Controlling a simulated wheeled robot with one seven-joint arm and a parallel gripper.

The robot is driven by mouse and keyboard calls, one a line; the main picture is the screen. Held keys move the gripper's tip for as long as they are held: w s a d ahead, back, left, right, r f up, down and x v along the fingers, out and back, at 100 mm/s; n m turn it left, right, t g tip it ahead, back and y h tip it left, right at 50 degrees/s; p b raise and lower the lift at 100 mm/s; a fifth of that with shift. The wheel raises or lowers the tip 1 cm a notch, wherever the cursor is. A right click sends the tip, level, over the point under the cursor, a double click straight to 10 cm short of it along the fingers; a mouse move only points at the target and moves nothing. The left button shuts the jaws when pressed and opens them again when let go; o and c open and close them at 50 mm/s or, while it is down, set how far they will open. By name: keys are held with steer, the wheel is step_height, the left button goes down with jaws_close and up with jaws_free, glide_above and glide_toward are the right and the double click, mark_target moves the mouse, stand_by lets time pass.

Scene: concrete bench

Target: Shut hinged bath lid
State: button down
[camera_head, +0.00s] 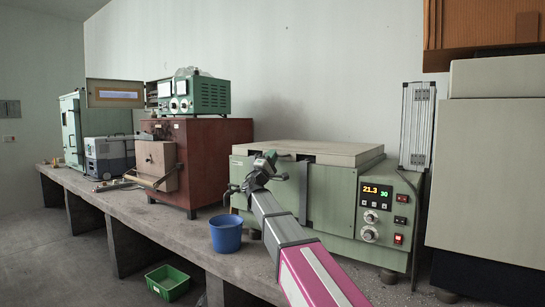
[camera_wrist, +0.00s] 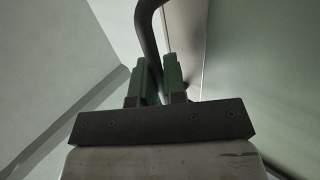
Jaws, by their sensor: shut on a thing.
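The bath is a pale green box (camera_head: 335,195) with a lit display and knobs on its front right. Its beige lid (camera_head: 310,149) lies flat or nearly flat on top; I cannot tell whether it is fully seated. My gripper (camera_head: 264,163) is at the bath's front left, just below the lid's front edge. In the wrist view, my gripper (camera_wrist: 158,75) has its green-padded fingers on either side of a dark curved bar (camera_wrist: 149,30), apparently the lid handle, and is shut on it. My gripper and arm hide part of the bath's front.
A blue bucket (camera_head: 226,233) stands on the concrete bench (camera_head: 180,222), left of my arm. A dark red box (camera_head: 212,150) stands left of the bath. A silver rack (camera_head: 417,125) and a large grey cabinet (camera_head: 490,180) are close on the right. A green crate (camera_head: 168,283) is on the floor.

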steer(key=c, duration=1.2)
jaws_free()
steer(key=shift+w+d+f, duration=0.1)
steer(key=shift+w+f, duration=0.05)
steer(key=shift+f, duration=0.3)
steer(key=shift+r, duration=0.1)
steer(key=v, duration=1.1)
steer(key=shift+r, duration=0.15)
